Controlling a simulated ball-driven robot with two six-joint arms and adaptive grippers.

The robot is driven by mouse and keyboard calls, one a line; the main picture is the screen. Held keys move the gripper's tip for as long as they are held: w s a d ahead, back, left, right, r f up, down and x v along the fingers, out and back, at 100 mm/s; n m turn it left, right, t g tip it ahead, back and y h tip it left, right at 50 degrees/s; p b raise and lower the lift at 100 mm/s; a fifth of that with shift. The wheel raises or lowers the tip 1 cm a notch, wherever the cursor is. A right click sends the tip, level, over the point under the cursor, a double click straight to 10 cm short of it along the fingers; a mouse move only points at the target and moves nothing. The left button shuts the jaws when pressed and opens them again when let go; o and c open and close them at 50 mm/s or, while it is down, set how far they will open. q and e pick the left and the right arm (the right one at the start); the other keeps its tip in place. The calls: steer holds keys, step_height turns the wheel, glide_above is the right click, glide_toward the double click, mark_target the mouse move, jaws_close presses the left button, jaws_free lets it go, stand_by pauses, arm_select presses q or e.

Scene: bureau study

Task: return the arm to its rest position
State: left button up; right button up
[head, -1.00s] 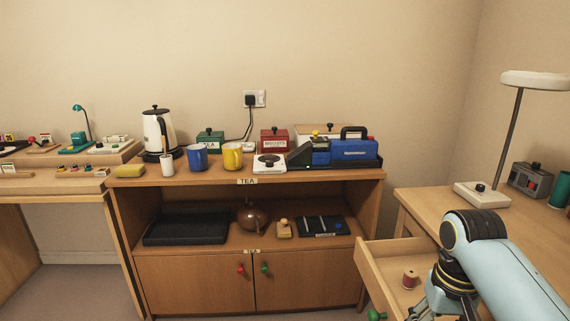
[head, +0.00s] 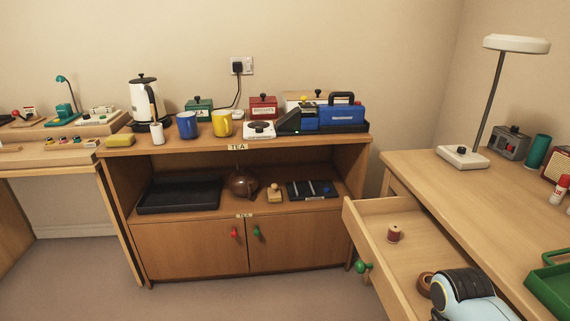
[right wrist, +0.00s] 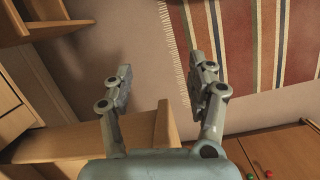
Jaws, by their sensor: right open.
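My right arm (head: 462,292) shows at the bottom right of the head view, a pale blue link with a black ringed joint, by the open drawer (head: 352,228) of the desk. Its gripper is out of the head view. In the right wrist view my right gripper (right wrist: 160,72) has its two grey fingers spread wide, with nothing between them. Wooden furniture, grey floor and a striped rug (right wrist: 265,45) show beyond the fingers. My left gripper is in neither current view.
The drawer sticks out with a green knob (head: 363,266), a thread spool (head: 394,233) and a brown ring-shaped roll (head: 425,284) inside. A lamp (head: 463,157) and a green tray (head: 556,284) stand on the desk (head: 440,178). Floor is clear before the tea cabinet (head: 190,248).

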steer(key=s+d+f+n+t, duration=0.1)
steer(key=s+d+f, duration=0.1)
steer(key=s+f, duration=0.9)
steer(key=s+d+f+n+t, duration=0.1)
steer(key=s+d+f+t, duration=0.1)
steer(key=s+f, duration=0.9)
steer(key=shift+s+f+t+h, duration=0.3)
steer(key=shift+s+f, duration=0.1)
steer(key=shift+s, duration=3.65)
